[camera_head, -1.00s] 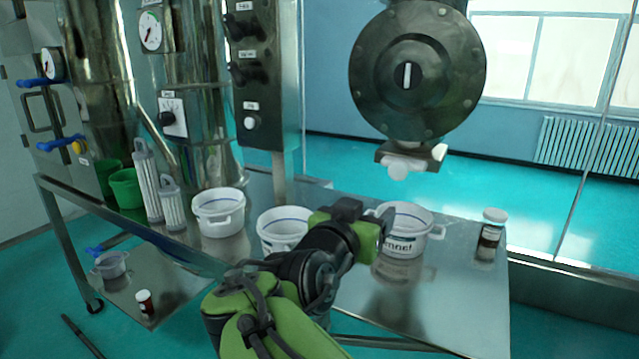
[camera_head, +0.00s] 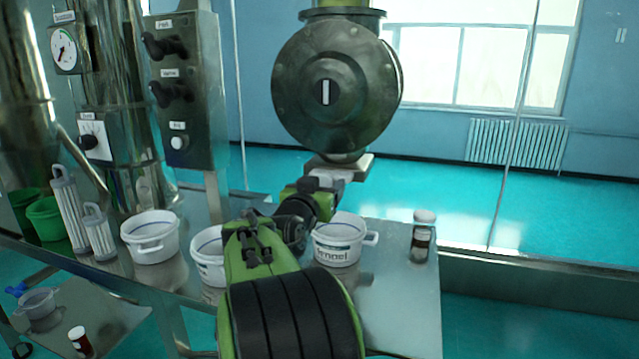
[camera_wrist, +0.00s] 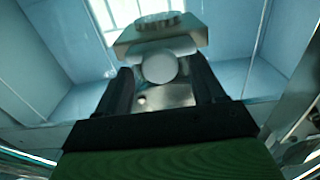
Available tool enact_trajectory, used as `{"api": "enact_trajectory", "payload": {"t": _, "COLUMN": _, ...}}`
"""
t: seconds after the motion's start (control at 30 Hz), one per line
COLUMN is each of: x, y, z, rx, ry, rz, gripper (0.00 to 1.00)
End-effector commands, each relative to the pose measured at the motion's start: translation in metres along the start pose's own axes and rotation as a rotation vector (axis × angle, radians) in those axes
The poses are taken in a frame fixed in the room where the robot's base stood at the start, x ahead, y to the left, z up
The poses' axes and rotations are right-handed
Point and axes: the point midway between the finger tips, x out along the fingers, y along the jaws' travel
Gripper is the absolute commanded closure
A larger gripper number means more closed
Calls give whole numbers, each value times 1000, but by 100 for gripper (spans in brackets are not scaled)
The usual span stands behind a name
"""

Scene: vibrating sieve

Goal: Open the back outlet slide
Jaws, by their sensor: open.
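The outlet slide is a steel block (camera_head: 345,163) under the dark round housing (camera_head: 335,85) in the head view. In the wrist view, the steel block (camera_wrist: 160,38) lies ahead, with a white round knob (camera_wrist: 160,69) on its near side. My gripper (camera_wrist: 162,80) is open, with one finger on each side of the knob. A gap shows between the knob and each finger. In the head view my gripper (camera_head: 322,183) is just below the block, and my arm partly hides the knob. I cannot tell whether the fingers touch the block.
A steel table (camera_head: 400,310) stands below. A control box (camera_head: 185,85) stands to the left. The floor beyond the table is clear.

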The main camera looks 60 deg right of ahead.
Motion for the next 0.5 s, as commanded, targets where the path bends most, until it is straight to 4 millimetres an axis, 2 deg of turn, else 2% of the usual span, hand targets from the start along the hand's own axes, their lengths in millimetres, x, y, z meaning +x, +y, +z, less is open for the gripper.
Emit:
{"api": "enact_trajectory", "payload": {"t": 0.27, "x": 4, "y": 0, "z": 0, "rx": 0, "ry": 0, "rz": -1, "gripper": 31}}
{"api": "enact_trajectory", "payload": {"t": 0.37, "x": 4, "y": 0, "z": 0, "rx": 0, "ry": 0, "rz": -1, "gripper": 44}}
{"api": "enact_trajectory", "payload": {"t": 0.5, "x": 4, "y": 0, "z": 0, "rx": 0, "ry": 0, "rz": -1, "gripper": 65}}
